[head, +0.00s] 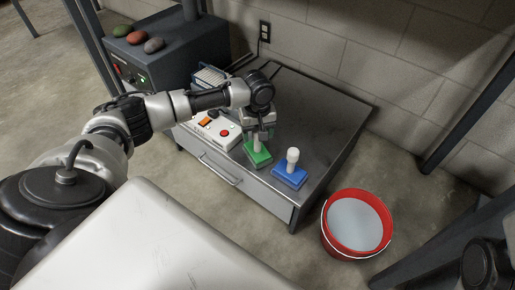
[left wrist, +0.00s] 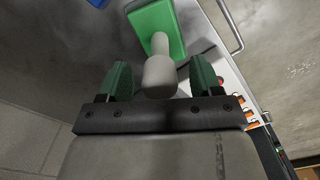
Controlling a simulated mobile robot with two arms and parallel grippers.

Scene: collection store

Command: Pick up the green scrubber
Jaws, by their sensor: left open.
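The green scrubber (head: 258,155) stands on the grey metal bench, with a green base and a pale upright handle. In the left wrist view its green base (left wrist: 176,22) is at the top and its handle (left wrist: 160,68) points toward my gripper. My left gripper (head: 262,135) is directly above the scrubber, and its jaws are open. In the left wrist view the left gripper's two green-padded fingers (left wrist: 160,82) stand on either side of the handle's end, with gaps showing on both sides.
A blue scrubber (head: 289,175) with a white knob stands close to the right. A white control box (head: 213,130) with a red button is at left. The bench (head: 325,115) is clear toward the back right. A red bucket (head: 328,231) stands on the floor.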

